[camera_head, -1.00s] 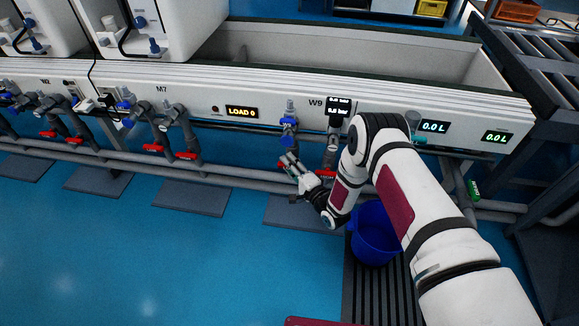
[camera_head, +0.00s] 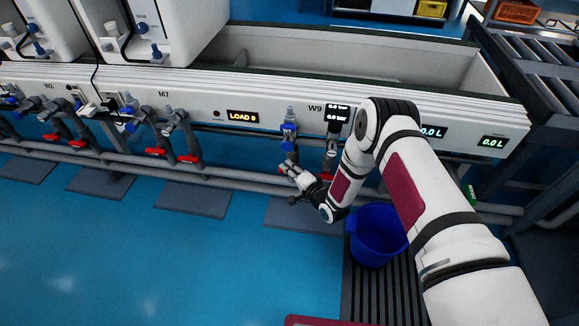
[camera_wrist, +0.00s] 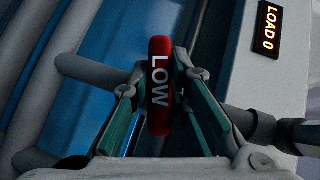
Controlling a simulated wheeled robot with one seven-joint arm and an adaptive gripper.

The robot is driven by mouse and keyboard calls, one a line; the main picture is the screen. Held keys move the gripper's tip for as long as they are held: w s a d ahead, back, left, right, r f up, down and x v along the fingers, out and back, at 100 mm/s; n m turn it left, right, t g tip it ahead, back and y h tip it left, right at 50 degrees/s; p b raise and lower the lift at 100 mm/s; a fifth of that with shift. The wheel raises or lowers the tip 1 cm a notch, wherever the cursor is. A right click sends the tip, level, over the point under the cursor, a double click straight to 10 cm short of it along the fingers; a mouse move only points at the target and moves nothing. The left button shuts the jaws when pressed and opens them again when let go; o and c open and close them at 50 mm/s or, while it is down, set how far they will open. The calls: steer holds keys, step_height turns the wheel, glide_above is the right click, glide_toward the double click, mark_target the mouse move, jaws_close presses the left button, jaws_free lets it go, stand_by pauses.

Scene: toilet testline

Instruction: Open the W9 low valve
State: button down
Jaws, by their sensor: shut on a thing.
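The red low valve handle (camera_wrist: 159,88), marked LOW, stands between the two fingers of my gripper (camera_wrist: 162,98) in the wrist view. The fingers are shut on it from both sides. In the head view my gripper (camera_head: 286,170) is at the pipes under the W9 label (camera_head: 315,108), below a blue valve (camera_head: 289,131). The handle is small there and largely hidden by the fingers.
A blue bucket (camera_head: 377,238) stands on a dark grate below my forearm. Grey pipes (camera_head: 225,178) run along the bench front. Red-handled valves (camera_head: 188,159) sit left under M7. The blue floor (camera_head: 200,265) at front left is clear.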

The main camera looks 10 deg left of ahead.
steer(key=n+g+h+p, duration=0.1)
steer(key=n+h+p, duration=0.1)
steer(key=shift+r+h, duration=0.15)
steer(key=shift+h, duration=0.15)
steer(key=n+h+p, duration=0.1)
steer(key=h, duration=0.1)
steer(key=shift+a+n+g+h, duration=0.1)
steer(key=shift+n+g+h, duration=0.3)
steer(key=n+h, duration=0.1)
steer(key=h, duration=0.1)
steer(key=shift+h, duration=0.4)
steer(key=shift+n+g+h+b, duration=0.3)
steer(key=shift+n+h, duration=0.6)
steer(key=shift+h, duration=0.2)
steer(key=c, duration=1.5)
jaws_free()
